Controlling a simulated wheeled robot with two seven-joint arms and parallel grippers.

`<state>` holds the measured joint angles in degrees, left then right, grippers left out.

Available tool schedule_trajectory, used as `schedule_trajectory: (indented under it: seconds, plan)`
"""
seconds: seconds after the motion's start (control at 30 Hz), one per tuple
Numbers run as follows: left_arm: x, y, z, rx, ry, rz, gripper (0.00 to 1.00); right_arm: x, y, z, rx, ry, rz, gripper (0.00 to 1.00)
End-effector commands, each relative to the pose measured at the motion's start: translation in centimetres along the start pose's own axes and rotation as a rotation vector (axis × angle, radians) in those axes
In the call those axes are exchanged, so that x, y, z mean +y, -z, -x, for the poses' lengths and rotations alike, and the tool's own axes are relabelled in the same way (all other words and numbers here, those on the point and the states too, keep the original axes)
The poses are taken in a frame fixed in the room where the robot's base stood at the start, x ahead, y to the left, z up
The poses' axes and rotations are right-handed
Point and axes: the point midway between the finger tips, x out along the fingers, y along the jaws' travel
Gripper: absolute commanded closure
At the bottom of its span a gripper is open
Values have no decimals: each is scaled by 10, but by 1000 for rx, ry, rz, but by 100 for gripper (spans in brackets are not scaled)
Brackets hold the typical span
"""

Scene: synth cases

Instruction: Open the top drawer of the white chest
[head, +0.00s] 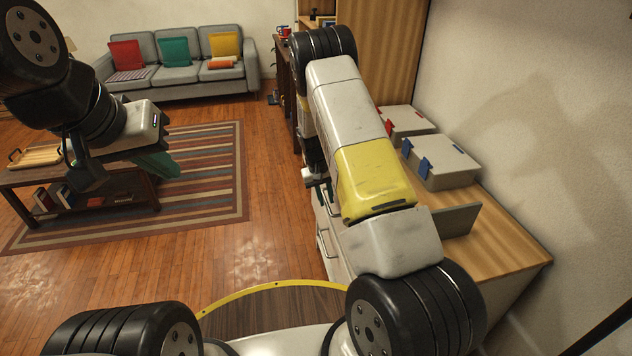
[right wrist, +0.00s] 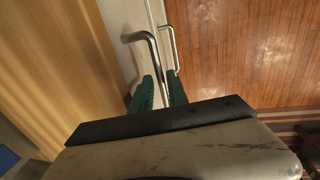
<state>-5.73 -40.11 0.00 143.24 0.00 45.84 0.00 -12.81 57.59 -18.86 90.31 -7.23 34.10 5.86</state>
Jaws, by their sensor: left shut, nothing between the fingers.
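The white chest (head: 507,298) stands at the right under a wooden top, its front partly hidden by my right arm. Its bar handles show along the front in the head view. In the right wrist view, the upper drawer's metal handle (right wrist: 152,44) is nearest the wooden top, and a second handle (right wrist: 171,45) lies beyond it. My right gripper (right wrist: 161,80) has its green fingers close on either side of the upper handle's bar, shut on it. No open gap of the drawer shows. My left gripper (head: 166,167) is shut and empty, near the low table, away from the chest.
Two grey cases, one with red latches (head: 405,122) and one with blue latches (head: 440,162), stand on the chest top. A low wooden table (head: 140,182) is at left, a grey sofa (head: 180,72) behind. Wooden floor (head: 270,215) left of the chest is clear.

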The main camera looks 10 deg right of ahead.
Motion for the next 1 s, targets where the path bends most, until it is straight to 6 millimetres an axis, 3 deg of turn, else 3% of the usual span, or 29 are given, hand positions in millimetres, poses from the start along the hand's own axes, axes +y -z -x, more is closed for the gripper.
schedule_trajectory:
  seconds: [0.13,0.23,1.0]
  plan:
    - [0,0,0,0,0,0,100,0,0,0,0,0,0,82]
    - [0,0,0,0,0,0,100,0,0,0,0,0,0,100]
    - [0,0,0,0,0,0,100,0,0,1,-1,0,0,100]
